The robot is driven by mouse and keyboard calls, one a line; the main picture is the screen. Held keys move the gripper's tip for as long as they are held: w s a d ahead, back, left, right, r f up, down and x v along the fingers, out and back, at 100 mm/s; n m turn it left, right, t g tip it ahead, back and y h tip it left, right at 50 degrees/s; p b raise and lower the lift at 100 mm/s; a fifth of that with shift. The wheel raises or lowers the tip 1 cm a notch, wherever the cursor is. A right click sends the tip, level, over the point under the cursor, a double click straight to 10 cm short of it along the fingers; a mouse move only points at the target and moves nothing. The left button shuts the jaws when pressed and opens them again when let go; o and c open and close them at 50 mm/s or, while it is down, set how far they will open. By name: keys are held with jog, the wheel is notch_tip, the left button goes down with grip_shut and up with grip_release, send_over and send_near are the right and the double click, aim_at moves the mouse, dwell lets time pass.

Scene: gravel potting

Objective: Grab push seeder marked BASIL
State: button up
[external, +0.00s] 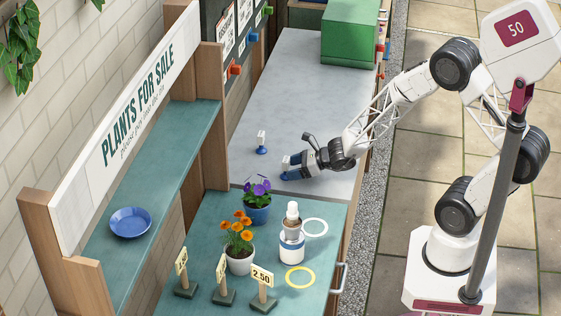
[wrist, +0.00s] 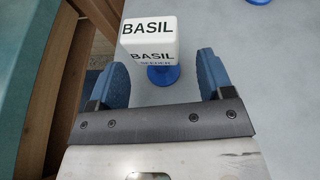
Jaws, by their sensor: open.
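The push seeder marked BASIL (wrist: 150,40) has a white block with black lettering above a round blue part (wrist: 163,76). It stands upright on the grey worktop. My gripper (wrist: 158,72) is open, with one blue finger to each side of the seeder's lower part in the wrist view. I cannot tell whether either finger touches it. In the external view my gripper (external: 290,167) is low over the worktop at the seeder, whose white top (external: 285,160) shows by the fingers and whose lower part is mostly hidden.
A second white-and-blue seeder (external: 262,143) stands further back on the grey worktop (external: 300,90); its label is unreadable here. A green box (external: 349,32) is at the far end. Potted purple flowers (external: 257,205), orange flowers (external: 238,255) and a white bottle (external: 292,240) stand on the teal counter.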

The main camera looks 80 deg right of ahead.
aim_at(289, 162)
jog(key=shift+x, duration=1.5)
jog(key=c, duration=1.1)
jog(key=shift+r, duration=0.2)
jog(key=shift+r, duration=0.5)
jog(key=shift+s+a+r, duration=0.1)
jog(key=shift+s+r, duration=0.1)
jog(key=shift+r, duration=0.4)
jog(key=shift+s+a+r, duration=0.1)
jog(key=shift+s+r, duration=0.1)
jog(key=shift+r, duration=0.4)
jog(key=s+a, duration=0.1)
jog(key=s, duration=0.4)
jog(key=s+a+r, duration=0.1)
jog(key=s, duration=0.3)
jog(key=s+a, duration=0.2)
jog(key=s, duration=0.3)
jog(key=shift+s+r, duration=0.15)
jog(key=shift+s, duration=0.2)
